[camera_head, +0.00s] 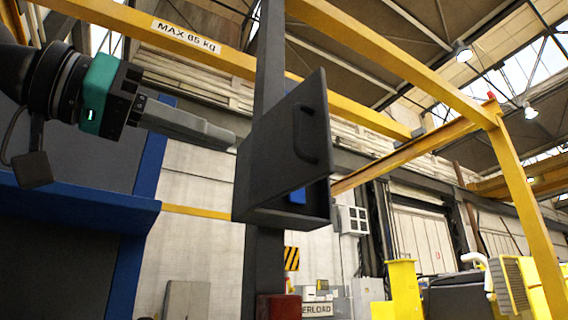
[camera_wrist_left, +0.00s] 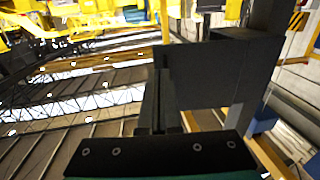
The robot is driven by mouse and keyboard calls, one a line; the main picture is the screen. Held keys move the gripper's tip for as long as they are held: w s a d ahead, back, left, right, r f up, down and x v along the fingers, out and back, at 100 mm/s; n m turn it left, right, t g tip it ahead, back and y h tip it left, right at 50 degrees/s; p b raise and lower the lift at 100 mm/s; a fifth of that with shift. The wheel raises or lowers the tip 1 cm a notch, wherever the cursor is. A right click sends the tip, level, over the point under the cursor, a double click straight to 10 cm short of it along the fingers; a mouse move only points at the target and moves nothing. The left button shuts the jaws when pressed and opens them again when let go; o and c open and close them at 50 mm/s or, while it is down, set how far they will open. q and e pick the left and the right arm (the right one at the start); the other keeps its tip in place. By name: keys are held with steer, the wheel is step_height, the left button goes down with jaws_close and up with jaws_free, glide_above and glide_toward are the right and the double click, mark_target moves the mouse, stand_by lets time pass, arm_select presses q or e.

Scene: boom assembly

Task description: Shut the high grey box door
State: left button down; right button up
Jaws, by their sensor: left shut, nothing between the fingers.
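The high grey box (camera_head: 280,217) is fixed to a dark upright post (camera_head: 268,60). Its dark grey door (camera_head: 288,140), with a black handle on its face, stands partly open; a gap at the lower right shows a bit of blue inside. My left gripper (camera_head: 230,140) comes in from the left, shut and empty, its fingertips at the door's left edge. I cannot tell whether they touch it. In the left wrist view the shut fingers (camera_wrist_left: 160,115) point at a dark flat panel (camera_wrist_left: 225,72) beside them. My right gripper is not in view.
A yellow beam marked "MAX 65 kg" (camera_head: 185,38) runs above my left arm. A yellow frame post (camera_head: 525,210) stands at the right. A blue-edged dark panel (camera_head: 80,205) lies below the arm. The space right of the door looks open.

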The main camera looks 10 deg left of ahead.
mark_target(320, 174)
arm_select(q)
steer(key=p+x, duration=0.3)
steer(key=x, duration=1.1)
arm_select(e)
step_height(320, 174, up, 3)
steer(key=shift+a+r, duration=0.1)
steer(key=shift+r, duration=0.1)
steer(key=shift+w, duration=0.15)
